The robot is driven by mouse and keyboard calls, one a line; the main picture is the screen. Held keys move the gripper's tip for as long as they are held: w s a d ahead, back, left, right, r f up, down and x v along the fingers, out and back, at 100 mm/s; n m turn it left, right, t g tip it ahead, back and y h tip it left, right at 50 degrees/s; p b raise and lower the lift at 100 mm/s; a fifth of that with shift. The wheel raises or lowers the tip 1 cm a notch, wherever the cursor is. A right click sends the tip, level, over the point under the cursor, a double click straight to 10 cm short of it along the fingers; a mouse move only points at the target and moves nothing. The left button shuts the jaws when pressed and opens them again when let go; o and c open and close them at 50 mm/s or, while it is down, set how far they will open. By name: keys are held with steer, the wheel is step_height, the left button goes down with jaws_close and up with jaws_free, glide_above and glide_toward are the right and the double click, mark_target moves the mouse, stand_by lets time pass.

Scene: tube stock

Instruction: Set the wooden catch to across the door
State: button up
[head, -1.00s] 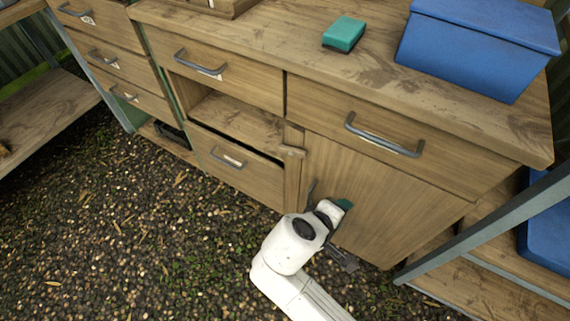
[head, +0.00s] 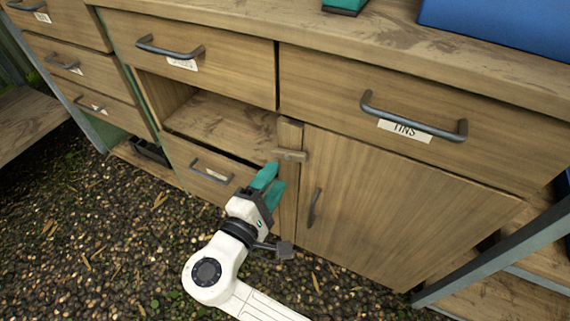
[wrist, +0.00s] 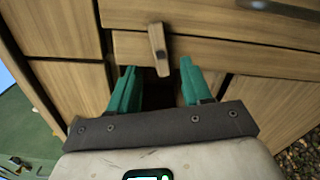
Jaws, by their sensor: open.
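The wooden catch (head: 290,154) is a small bar on the upright post (head: 289,185) between the open compartment and the door (head: 385,200). It lies level, crosswise on the post. Its left end sticks out toward the compartment and its right end is at the door's edge; I cannot tell how far it overlaps the door. The door looks shut. My gripper (head: 271,181), with green fingers, is open and empty just below and left of the catch. In the wrist view the catch (wrist: 158,48) shows ahead, between the fingertip lines, apparently untouched.
The door's dark handle (head: 314,207) is right of the gripper. The open compartment (head: 222,122) and a slightly open drawer (head: 205,170) are to the left. A drawer labelled TINS (head: 404,130) is above the door. A metal frame leg (head: 490,245) stands at the right.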

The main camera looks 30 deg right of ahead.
mark_target(289, 158)
steer(key=b+x, duration=0.1)
steer(key=x, duration=0.5)
jaws_close()
stand_by(0.4)
